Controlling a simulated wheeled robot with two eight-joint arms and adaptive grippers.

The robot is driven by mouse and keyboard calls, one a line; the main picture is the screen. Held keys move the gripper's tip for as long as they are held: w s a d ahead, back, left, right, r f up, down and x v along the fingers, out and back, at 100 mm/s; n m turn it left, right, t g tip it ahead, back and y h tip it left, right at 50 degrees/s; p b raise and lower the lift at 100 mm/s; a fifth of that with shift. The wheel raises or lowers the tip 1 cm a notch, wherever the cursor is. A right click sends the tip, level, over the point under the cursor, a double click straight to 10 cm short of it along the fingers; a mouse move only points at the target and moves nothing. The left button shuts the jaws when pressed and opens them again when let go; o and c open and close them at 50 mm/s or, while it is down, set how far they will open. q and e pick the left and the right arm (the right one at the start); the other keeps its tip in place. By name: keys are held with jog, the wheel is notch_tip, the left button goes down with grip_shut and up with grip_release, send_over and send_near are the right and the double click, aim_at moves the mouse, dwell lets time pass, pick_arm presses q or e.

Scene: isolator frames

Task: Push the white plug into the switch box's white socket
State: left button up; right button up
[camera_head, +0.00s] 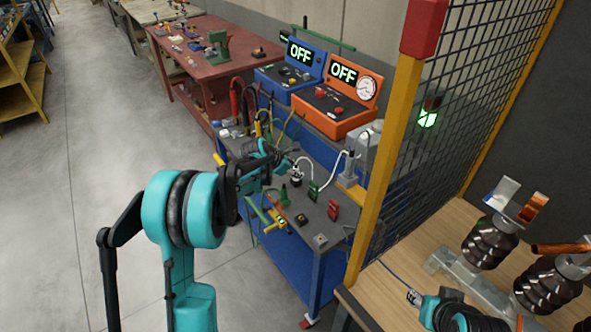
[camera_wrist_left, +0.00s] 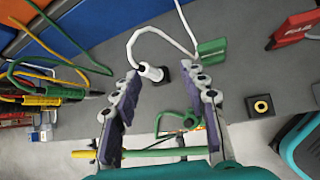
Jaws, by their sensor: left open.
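The white plug (camera_head: 297,172) is at one end of a white cable on the grey bench top; it also shows in the left wrist view (camera_wrist_left: 151,72). A small black piece (camera_wrist_left: 163,78) is at its lower end; I cannot tell whether they are joined. My left gripper (camera_head: 281,158) is open, and in the left wrist view its fingers (camera_wrist_left: 161,75) stand either side of the plug, with gaps. The cable leads towards a grey box (camera_head: 365,145) at the bench's back right, possibly the switch box. I cannot make out the white socket. My right gripper is not identifiable.
A green block (camera_wrist_left: 212,51), a red block (camera_wrist_left: 294,29) and a black square with a brass ring (camera_wrist_left: 261,106) lie nearby. Coloured cables (camera_head: 246,105) crowd the bench's left. Blue (camera_head: 290,78) and orange (camera_head: 340,108) "OFF" units stand behind. A yellow-framed mesh fence (camera_head: 385,150) stands right.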

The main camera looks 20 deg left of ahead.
pick_arm(q)
jog(key=w+f+n, duration=0.1)
jog(key=w+a+f+n, duration=0.1)
jog(key=w+f, duration=0.1)
jog(key=w+a+f+n, duration=0.1)
jog(key=n, duration=0.1)
jog(key=shift+w+f+h+p, duration=0.2)
jog(key=shift+f+h+p, duration=0.1)
jog(key=b+x, duration=0.3)
jog(key=x, duration=0.4)
jog(key=shift+f, duration=0.2)
jog(key=shift+w+f, duration=0.15)
jog(key=shift+w, duration=0.05)
grip_shut()
